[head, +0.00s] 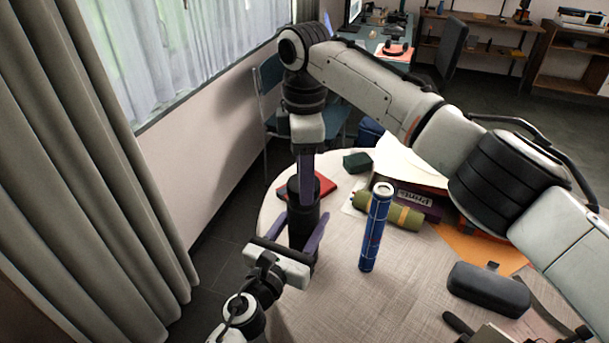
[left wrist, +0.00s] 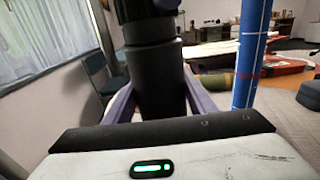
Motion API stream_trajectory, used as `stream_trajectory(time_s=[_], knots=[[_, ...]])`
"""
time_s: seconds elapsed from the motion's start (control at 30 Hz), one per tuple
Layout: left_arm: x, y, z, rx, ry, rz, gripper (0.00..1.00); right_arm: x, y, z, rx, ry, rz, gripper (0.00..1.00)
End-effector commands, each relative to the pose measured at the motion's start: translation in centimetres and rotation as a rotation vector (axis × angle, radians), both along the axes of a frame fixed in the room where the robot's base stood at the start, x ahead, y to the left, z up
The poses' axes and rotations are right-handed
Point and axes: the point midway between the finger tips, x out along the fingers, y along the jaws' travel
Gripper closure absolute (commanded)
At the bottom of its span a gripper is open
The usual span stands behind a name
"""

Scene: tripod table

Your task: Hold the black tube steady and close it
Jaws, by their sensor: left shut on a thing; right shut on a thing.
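The black tube (head: 304,228) stands upright near the left edge of the round table. My left gripper (head: 299,232), coming from the front left, is shut on its body, with a purple finger on either side. My right gripper (head: 305,180) points straight down from above and is shut on the black cap (head: 294,188) at the tube's top. In the left wrist view the tube (left wrist: 158,85) fills the middle, with the cap (left wrist: 150,30) directly above it. The cap is in line with the tube. I cannot tell whether it is fully seated.
A blue tube (head: 375,230) stands upright just right of the black tube. Behind it lie an olive roll (head: 410,216), a red book (head: 325,184) and a dark green box (head: 357,162). A dark case (head: 489,290) lies at the right. The table's front middle (head: 340,305) is clear.

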Motion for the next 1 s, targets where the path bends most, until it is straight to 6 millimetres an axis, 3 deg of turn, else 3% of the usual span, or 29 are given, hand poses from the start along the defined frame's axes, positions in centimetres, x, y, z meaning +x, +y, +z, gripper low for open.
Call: stream_trajectory(time_s=[0.57,0.6,0.67,0.77,1.0], knots=[[0.0,0.0,0.0,0.0,0.0,0.0,0.89,0.0,0.0,-1.2,0.0,0.001,0.0,0.72],[0.0,0.0,0.0,0.0,0.0,0.0,1.0,0.0,0.0,-1.1,0.0,0.0,0.0,0.72],[0.0,0.0,0.0,0.0,0.0,0.0,1.0,0.0,0.0,-1.1,0.0,0.001,-0.013,0.72],[0.0,0.0,0.0,0.0,0.0,0.0,1.0,-0.1,0.1,-1.2,0.003,0.002,-0.102,0.72],[0.0,0.0,0.0,0.0,0.0,0.0,1.0,-0.2,0.2,-1.2,0.003,0.004,-0.623,0.72]])
